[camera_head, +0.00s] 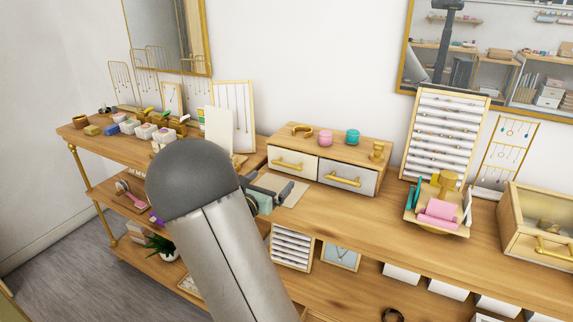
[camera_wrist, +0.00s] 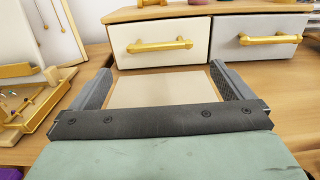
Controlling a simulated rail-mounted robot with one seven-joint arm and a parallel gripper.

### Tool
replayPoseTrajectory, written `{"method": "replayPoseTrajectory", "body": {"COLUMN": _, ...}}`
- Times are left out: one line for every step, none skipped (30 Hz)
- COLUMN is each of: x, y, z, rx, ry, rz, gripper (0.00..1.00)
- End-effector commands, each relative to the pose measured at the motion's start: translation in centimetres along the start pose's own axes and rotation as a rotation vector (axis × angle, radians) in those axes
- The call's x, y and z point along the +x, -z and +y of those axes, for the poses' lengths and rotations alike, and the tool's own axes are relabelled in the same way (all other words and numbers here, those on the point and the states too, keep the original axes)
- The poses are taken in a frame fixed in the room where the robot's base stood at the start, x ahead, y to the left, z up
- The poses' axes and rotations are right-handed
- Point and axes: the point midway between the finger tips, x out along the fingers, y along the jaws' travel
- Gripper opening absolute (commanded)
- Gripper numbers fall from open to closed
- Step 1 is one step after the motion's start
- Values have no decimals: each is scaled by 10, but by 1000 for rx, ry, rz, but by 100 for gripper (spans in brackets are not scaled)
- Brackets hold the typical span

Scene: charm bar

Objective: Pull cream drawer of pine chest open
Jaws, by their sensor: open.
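The pine chest (camera_head: 345,147) stands on the wooden counter against the wall. Its cream drawer (camera_head: 293,174) is on the left and looks closed; in the wrist view the cream drawer (camera_wrist: 135,33) faces me, with its gold bar handle (camera_wrist: 160,45) level across the front. The grey drawer (camera_wrist: 260,25) beside it on the right also looks closed. My gripper (camera_wrist: 160,68) is open and empty, in front of and below the cream drawer's handle, apart from it. In the head view my gripper (camera_head: 284,189) is partly hidden by my arm.
A beige mat (camera_wrist: 160,90) lies on the counter between my fingers. A jewellery tray with gold edging (camera_wrist: 35,115) is close on the left. Small jars and a gold stand (camera_head: 377,151) sit on the chest.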

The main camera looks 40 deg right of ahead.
Motion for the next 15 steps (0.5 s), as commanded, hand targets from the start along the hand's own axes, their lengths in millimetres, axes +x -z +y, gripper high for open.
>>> {"method": "replayPoseTrajectory", "body": {"x": 12, "y": -2, "z": -1, "rx": -1, "ry": 3, "rz": -1, "gripper": 100}}
{"method": "replayPoseTrajectory", "body": {"x": 19, "y": -2, "z": -1, "rx": -1, "ry": 4, "rz": -1, "gripper": 100}}
{"method": "replayPoseTrajectory", "body": {"x": 28, "y": -1, "z": -2, "rx": 0, "ry": 4, "rz": 0, "gripper": 100}}
{"method": "replayPoseTrajectory", "body": {"x": 34, "y": -2, "z": -1, "rx": 0, "ry": 3, "rz": 0, "gripper": 100}}
{"method": "replayPoseTrajectory", "body": {"x": 41, "y": -1, "z": -1, "rx": -1, "ry": 4, "rz": 0, "gripper": 100}}
{"method": "replayPoseTrajectory", "body": {"x": 50, "y": -1, "z": -2, "rx": 0, "ry": 4, "rz": 0, "gripper": 100}}
{"method": "replayPoseTrajectory", "body": {"x": 56, "y": -1, "z": -1, "rx": -1, "ry": 3, "rz": 1, "gripper": 100}}
{"method": "replayPoseTrajectory", "body": {"x": 62, "y": -1, "z": -1, "rx": -1, "ry": 3, "rz": 0, "gripper": 100}}
{"method": "replayPoseTrajectory", "body": {"x": 69, "y": -1, "z": -1, "rx": 0, "ry": 3, "rz": 0, "gripper": 100}}
{"method": "replayPoseTrajectory", "body": {"x": 75, "y": -1, "z": -1, "rx": 1, "ry": 2, "rz": 0, "gripper": 100}}
{"method": "replayPoseTrajectory", "body": {"x": 80, "y": -1, "z": -1, "rx": 0, "ry": 3, "rz": 1, "gripper": 100}}
{"method": "replayPoseTrajectory", "body": {"x": 86, "y": -1, "z": -1, "rx": 1, "ry": 2, "rz": 0, "gripper": 100}}
{"method": "replayPoseTrajectory", "body": {"x": 89, "y": -1, "z": 0, "rx": 1, "ry": 1, "rz": 0, "gripper": 100}}
{"method": "replayPoseTrajectory", "body": {"x": 93, "y": -1, "z": -1, "rx": 1, "ry": 1, "rz": 1, "gripper": 100}}
{"method": "replayPoseTrajectory", "body": {"x": 97, "y": -1, "z": 0, "rx": 1, "ry": 1, "rz": 1, "gripper": 100}}
